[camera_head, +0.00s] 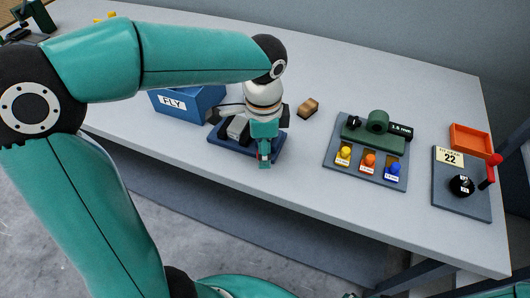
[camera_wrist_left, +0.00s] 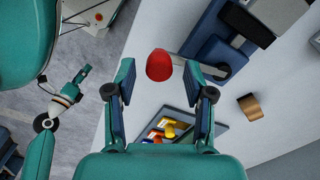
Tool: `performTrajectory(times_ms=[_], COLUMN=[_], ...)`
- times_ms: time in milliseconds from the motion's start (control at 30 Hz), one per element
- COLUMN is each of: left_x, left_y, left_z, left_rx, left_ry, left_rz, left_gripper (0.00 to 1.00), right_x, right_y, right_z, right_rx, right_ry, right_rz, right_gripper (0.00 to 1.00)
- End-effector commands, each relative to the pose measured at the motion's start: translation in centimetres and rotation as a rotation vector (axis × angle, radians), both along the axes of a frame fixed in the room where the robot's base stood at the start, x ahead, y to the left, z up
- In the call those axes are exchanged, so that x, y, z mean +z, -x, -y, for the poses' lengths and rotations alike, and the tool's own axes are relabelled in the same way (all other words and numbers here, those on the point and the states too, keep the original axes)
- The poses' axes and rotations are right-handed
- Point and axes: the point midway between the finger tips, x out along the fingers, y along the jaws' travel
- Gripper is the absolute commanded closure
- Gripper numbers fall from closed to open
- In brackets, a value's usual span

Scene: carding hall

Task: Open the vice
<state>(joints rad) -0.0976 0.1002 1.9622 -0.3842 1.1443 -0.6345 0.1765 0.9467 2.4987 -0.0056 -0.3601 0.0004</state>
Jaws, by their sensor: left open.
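The vice (camera_head: 228,130) is grey on a dark blue base, standing on the pale bench and partly hidden behind my left gripper (camera_head: 264,158). In the left wrist view the vice (camera_wrist_left: 222,50) is at the upper right, with a grey bar reaching toward the gripper. A red knob (camera_wrist_left: 158,65) lies between the two spread fingers of my left gripper (camera_wrist_left: 159,70). The fingers are open, with visible gaps on both sides of the knob. What looks like my right gripper (camera_wrist_left: 82,76) is small at the left of the wrist view, away from the vice; its jaws are unclear.
A blue box marked FLY (camera_head: 190,102) stands left of the vice. A brown block (camera_head: 308,107) lies just right of it. Further right are a panel with coloured knobs (camera_head: 333,175), an orange tray (camera_head: 471,140) and a red-lever panel (camera_head: 462,208). Bare bench lies between them.

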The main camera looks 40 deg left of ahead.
Motion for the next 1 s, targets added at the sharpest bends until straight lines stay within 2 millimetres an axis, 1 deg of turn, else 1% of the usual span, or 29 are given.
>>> performTrajectory(times_ms=[33,167,467,500,567,600,667,800,1000], left_x=[-0.61,-1.37,-1.57,-1.56,-1.56,-1.55,-1.55,-1.54,-1.52], left_y=[0.06,0.04,0.03,0.03,0.03,0.03,0.03,0.02,0.0], left_z=[-0.03,-0.05,-0.05,-0.05,-0.05,-0.05,-0.05,-0.06,-0.08], left_rx=[0.001,0.002,0.002,0.002,0.002,0.002,0.002,0.001,0.001], left_ry=[0.0,0.0,0.0,0.0,0.0,0.0,0.0,0.0,0.0], left_rz=[-0.003,0.0,0.0,0.0,0.0,0.0,0.0,0.001,0.002], left_gripper=[0.47,0.47,0.47,0.5,0.6,0.67,0.77,1.0,1.0], right_x=[-0.09,-0.13,-0.13,-0.13,-0.13,-0.13,-0.13,-0.13,-0.12], right_y=[0.0,0.0,0.0,0.0,0.0,0.0,0.0,0.0,0.0], right_z=[0.0,0.0,0.0,0.0,0.0,0.0,0.0,0.0,0.0], right_rx=[0.0,0.0,0.0,0.0,0.0,0.0,0.0,0.0,0.0], right_ry=[0.0,0.0,0.0,0.0,0.0,0.0,0.0,0.0,0.0], right_rz=[0.0,0.0,0.0,0.0,0.0,0.0,0.0,0.0,0.0], right_gripper=[0.41,0.41,0.41,0.41,0.41,0.41,0.41,0.41,0.41])
